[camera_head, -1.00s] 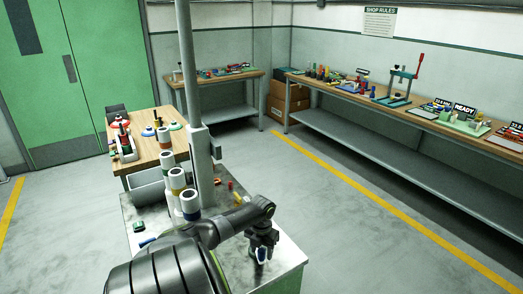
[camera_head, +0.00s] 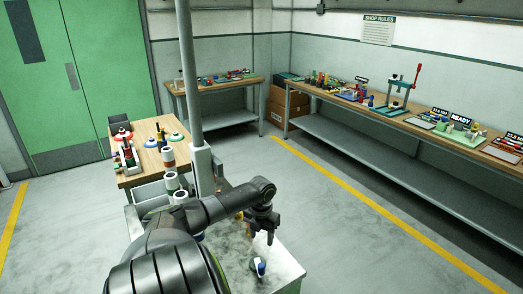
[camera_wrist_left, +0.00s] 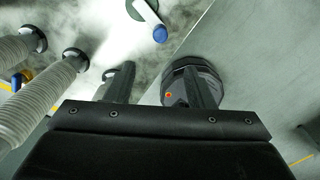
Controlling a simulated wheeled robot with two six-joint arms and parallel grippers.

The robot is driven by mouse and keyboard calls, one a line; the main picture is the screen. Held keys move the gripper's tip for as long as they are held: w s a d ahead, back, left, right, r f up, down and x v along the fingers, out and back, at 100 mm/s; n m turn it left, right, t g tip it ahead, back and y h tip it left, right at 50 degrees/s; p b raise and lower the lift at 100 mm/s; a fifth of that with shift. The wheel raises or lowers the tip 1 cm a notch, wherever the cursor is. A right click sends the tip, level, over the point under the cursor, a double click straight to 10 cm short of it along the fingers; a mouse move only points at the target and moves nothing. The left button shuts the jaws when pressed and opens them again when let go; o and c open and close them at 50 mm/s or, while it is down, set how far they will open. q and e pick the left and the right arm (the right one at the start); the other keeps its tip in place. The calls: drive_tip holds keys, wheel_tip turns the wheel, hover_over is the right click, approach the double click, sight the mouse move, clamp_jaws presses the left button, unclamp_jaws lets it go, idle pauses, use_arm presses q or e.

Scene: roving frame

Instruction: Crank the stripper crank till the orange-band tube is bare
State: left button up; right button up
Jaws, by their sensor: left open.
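My left gripper (camera_head: 262,236) is open and hangs above the grey metal top (camera_head: 285,270) in front of me. Below it, apart from its fingers, is a small white handle with a dark blue end (camera_head: 258,267). The wrist view also shows this white and blue handle (camera_wrist_left: 150,18) beyond my open, empty fingers (camera_wrist_left: 160,88). I cannot tell whether it is the stripper crank. I cannot make out an orange band. My right gripper is out of view.
A grey post (camera_head: 190,80) rises behind the metal top. A wooden table (camera_head: 150,163) with tools stands behind left. A long bench (camera_head: 425,128) along the right wall holds a green press with a red lever (camera_head: 402,92). The floor between is clear.

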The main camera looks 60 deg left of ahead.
use_arm(q)
drive_tip(key=shift+r, duration=0.4)
drive_tip(key=shift+c, duration=0.4)
